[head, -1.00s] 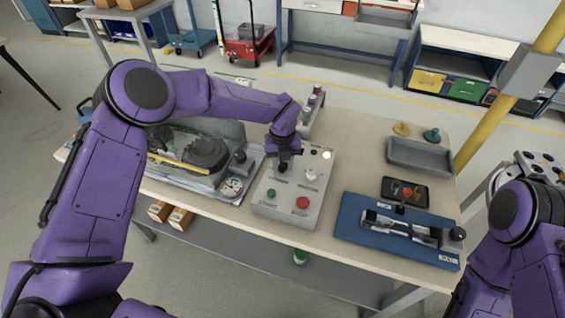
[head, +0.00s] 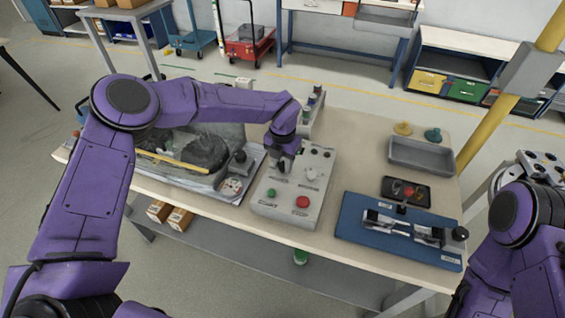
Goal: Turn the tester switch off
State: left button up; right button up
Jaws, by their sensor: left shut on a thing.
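The grey tester control box (head: 283,206) stands on the bench, with a green button (head: 271,193), a red button (head: 303,202) and a pale knob (head: 311,174) on its sloped top. The small lamp (head: 327,154) at its upper right is dark. My left gripper (head: 283,167) points down at the upper left of the panel, with its jaws shut on the switch there. The gripper covers the switch, so its position cannot be seen. My right arm is at the right edge, and its gripper does not show.
A clear-sided case (head: 200,178) with a yellow bar is left of the box. A blue mat (head: 355,232) with metal parts, a dark tray (head: 418,199) and a grey bin (head: 424,169) are to the right. A yellow post (head: 485,130) rises beside the bench.

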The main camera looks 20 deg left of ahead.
aim_at(283, 164)
pick_arm(q)
jog(key=m, duration=0.5)
jog(key=shift+m+p, duration=0.3)
jog(key=m, duration=0.4)
jog(key=shift+m+p, duration=0.35)
jog(key=shift+m, duration=0.05)
jog(key=o, duration=1)
jog(key=shift+o, duration=0.2)
notch_tip(283, 164, up, 11)
jog(key=b, duration=0.3)
jog(key=shift+f, duration=0.2)
